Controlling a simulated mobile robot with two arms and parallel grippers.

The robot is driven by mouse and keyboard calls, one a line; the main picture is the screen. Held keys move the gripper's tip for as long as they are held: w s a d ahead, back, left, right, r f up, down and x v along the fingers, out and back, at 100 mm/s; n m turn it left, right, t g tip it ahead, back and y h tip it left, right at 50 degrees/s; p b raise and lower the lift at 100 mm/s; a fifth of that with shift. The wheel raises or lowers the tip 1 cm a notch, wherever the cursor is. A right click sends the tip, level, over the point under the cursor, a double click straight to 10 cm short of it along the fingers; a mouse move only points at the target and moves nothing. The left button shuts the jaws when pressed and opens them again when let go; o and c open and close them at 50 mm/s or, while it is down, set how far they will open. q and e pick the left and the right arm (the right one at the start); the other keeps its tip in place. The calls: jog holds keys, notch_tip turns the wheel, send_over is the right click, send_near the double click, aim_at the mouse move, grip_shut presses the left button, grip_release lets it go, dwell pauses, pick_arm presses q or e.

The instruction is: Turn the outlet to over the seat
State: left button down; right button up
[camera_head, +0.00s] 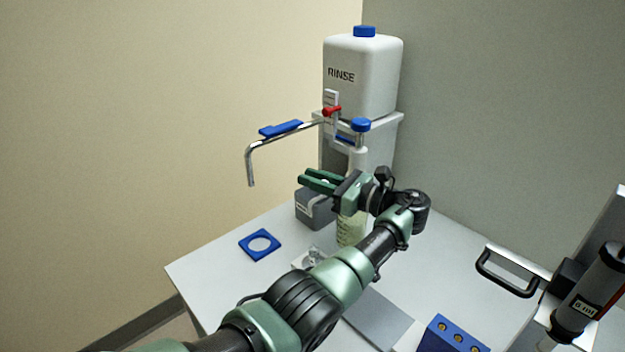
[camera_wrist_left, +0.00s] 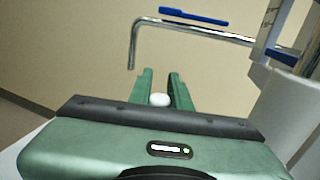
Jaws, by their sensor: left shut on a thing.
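The outlet is a bent metal tube (camera_head: 250,160) with a blue lever (camera_head: 281,129) on top. It reaches left from the RINSE tank stand, and its end points down. It also shows in the left wrist view (camera_wrist_left: 133,45), beyond my fingers. The seat (camera_head: 259,244) is a blue square plate with a round hole on the table; the tube end appears above it in the picture, but I cannot tell depth alignment. My left gripper (camera_head: 318,181) is below the tube, apart from it, shut on a small white rounded thing (camera_wrist_left: 160,100). My right gripper is not in view.
The white RINSE tank (camera_head: 362,80) with a red tap (camera_head: 332,111) stands behind. A grey box (camera_head: 312,208) and a pale bottle (camera_head: 351,228) stand near my left arm. A blue block (camera_head: 452,335) and a 5 ml dispenser (camera_head: 590,298) are at right. The table's left front is mostly clear.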

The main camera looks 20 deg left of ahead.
pick_arm(q)
jog(key=c, duration=1.3)
grip_release()
notch_tip(320, 180, up, 20)
jog(key=shift+f, duration=0.1)
